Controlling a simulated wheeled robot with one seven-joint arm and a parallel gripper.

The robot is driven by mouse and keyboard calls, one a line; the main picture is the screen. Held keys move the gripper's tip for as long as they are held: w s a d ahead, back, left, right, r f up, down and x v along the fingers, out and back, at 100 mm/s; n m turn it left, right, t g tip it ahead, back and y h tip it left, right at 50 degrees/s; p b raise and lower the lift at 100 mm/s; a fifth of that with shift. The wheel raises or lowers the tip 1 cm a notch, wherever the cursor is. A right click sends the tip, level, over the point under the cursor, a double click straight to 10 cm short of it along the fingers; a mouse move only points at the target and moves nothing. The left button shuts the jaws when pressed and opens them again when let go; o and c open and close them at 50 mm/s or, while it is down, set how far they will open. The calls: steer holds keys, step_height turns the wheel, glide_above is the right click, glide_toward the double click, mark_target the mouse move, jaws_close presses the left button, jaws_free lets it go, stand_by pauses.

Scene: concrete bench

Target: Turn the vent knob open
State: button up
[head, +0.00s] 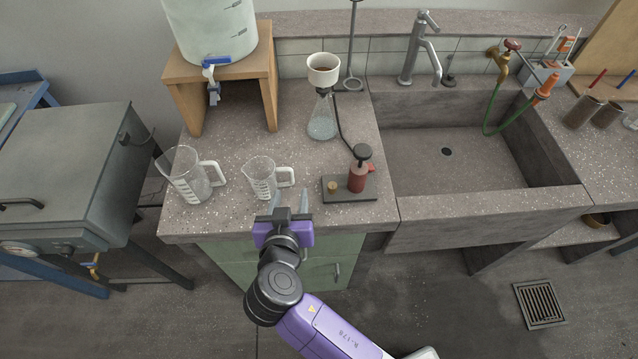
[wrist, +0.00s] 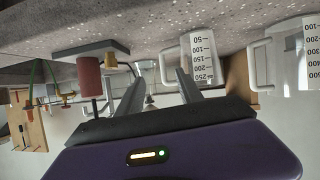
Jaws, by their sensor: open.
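The vent knob looks to be the small brass knob (head: 332,187) on the dark base plate (head: 349,196) of the red hand pump (head: 357,177), near the bench's front edge. My gripper (head: 290,200) is at the front edge of the bench, left of the knob and apart from it. Its two fingers are spread with nothing between them. The wrist view appears upside down. There the knob (wrist: 110,60) shows left of my open fingers (wrist: 160,76), beside the red pump body (wrist: 88,76). The knob's turn position is too small to tell.
A small measuring jug (head: 262,178) stands just beyond my fingers, with a larger jug (head: 188,176) to its left. A flask with a white funnel (head: 322,118) stands behind, joined by a dark hose to the pump. The sink (head: 450,150) is to the right.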

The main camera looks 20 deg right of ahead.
mark_target(332, 186)
steer(key=s+d+m+h, duration=0.1)
steer(key=s+d+m+g+h, duration=0.1)
steer(key=d+m+h, duration=0.1)
steer(key=s+d+f+m+g+h, duration=0.1)
steer(key=d+m, duration=0.1)
steer(key=shift+s+d, duration=0.15)
steer(key=shift+s, duration=0.2)
steer(key=p+x, duration=0.1)
steer(key=x, duration=0.5)
steer(key=shift+w+d, duration=0.15)
steer(key=shift+w+d+f+p, duration=0.3)
steer(key=shift+w+d, duration=0.1)
jaws_close()
